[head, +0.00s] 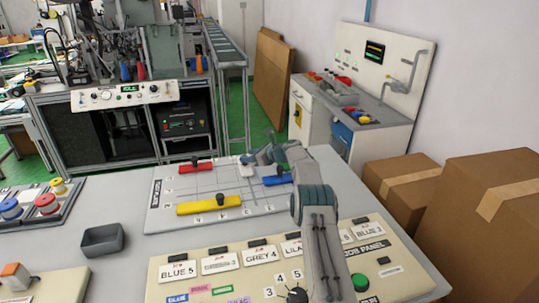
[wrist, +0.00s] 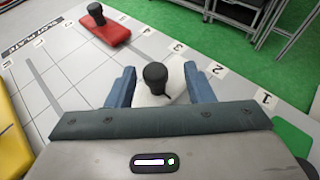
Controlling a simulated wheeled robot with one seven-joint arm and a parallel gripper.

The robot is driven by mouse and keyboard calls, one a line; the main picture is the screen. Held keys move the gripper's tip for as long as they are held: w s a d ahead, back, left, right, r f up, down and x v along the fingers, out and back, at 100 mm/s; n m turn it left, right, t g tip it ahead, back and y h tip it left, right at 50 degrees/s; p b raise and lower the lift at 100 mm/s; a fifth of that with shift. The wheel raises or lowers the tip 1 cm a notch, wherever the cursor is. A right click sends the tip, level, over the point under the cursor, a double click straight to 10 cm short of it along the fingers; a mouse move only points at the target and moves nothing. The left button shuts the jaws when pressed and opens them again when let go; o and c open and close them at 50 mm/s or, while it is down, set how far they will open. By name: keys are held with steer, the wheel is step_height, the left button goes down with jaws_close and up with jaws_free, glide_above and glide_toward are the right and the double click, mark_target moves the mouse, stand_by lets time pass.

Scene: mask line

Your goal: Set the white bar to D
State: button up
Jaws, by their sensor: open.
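The white bar (wrist: 148,100) shows in the wrist view with its black knob (wrist: 155,77) standing up between my fingers. My gripper (wrist: 158,70) is open, with one blue finger on each side of the knob; I cannot tell whether they touch it. The bar lies on the gridded plate (head: 163,213), near the edge numbered 1, 2, 3. In the head view my gripper (head: 264,155) is over the far right part of the plate. Letter labels (head: 222,217) run along the plate's near edge.
On the plate are a red bar (head: 185,168) at far left, a yellow bar (head: 222,205) near the front and a blue bar (head: 284,179) at right, close to my arm. A job panel (head: 215,278) and a grey tray (head: 102,240) are in front.

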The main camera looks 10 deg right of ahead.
steer(key=shift+v, duration=0.8)
steer(key=b+v, duration=0.1)
steer(key=v, duration=1)
steer(key=shift+a+r, duration=0.1)
steer(key=shift+a, duration=0.05)
steer(key=s+a+r+n+g+h, duration=0.25)
steer(key=s+a+r+n, duration=0.3)
steer(key=s, duration=0.45)
steer(key=s+a+r+n+g+h, duration=0.1)
steer(key=s+a+r+n+g, duration=0.2)
steer(key=s+a+r+n, duration=0.5)
steer(key=s+d+f+n+h, duration=0.1)
steer(key=s+n, duration=0.3)
steer(key=s, duration=0.7)
steer(key=s+d+f+n+g+h+p, duration=0.1)
steer(key=s+n, duration=0.4)
steer(key=s, duration=0.7)
steer(key=s+d+f+n+h+p, duration=0.1)
steer(key=s+n+h, duration=0.3)
steer(key=s, duration=0.7)
steer(key=shift+s+d+f, duration=0.15)
steer(key=shift+s+f, duration=0.1)
steer(key=shift+f, duration=0.4)
